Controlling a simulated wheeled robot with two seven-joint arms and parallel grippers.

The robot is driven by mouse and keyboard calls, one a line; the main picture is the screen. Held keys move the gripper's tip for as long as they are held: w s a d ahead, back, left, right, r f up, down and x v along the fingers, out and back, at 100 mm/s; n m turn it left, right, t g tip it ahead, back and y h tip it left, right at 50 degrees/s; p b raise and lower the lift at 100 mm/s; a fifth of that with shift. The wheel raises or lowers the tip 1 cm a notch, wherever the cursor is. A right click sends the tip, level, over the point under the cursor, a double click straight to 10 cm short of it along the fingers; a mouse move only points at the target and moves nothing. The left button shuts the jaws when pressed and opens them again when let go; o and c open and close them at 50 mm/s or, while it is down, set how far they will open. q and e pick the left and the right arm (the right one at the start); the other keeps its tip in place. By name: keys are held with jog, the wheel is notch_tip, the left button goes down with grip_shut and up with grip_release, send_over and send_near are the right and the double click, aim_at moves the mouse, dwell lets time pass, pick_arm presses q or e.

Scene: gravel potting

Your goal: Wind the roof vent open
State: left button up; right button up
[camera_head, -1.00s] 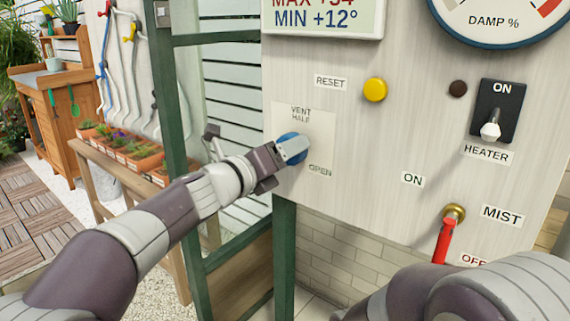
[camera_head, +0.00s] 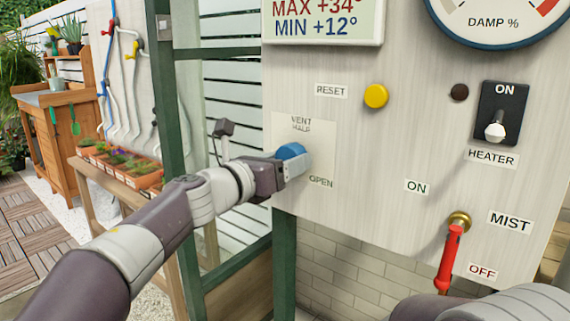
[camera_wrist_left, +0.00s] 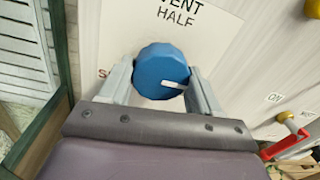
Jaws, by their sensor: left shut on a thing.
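The round blue vent knob (camera_head: 291,151) sits on a white plate on the control panel, marked "VENT", "HALF" and "OPEN" (camera_head: 320,182). My left gripper (camera_head: 292,164) is shut on the knob. In the left wrist view the fingers of my left gripper (camera_wrist_left: 163,88) lie on either side of the knob (camera_wrist_left: 160,68). Its white pointer mark (camera_wrist_left: 173,85) points right and slightly down, away from "HALF" (camera_wrist_left: 174,20). A red letter at the plate's left is mostly hidden by a finger. My right arm shows at the lower right; its gripper is out of view.
The panel also carries a yellow reset button (camera_head: 376,96), a heater switch (camera_head: 496,128), a red mist lever (camera_head: 449,258) and a damp gauge (camera_head: 495,20). A green frame post (camera_head: 176,150) stands left of the panel. A bench with plant trays (camera_head: 118,165) is beyond it.

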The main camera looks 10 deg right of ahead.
pick_arm(q)
jog(key=shift+f, duration=0.2)
jog(key=o, duration=1)
jog(key=shift+o, duration=0.2)
jog(key=shift+r, duration=0.1)
jog(key=v, duration=1.2)
jog(key=shift+s+a, duration=0.2)
jog(key=shift+a, duration=0.05)
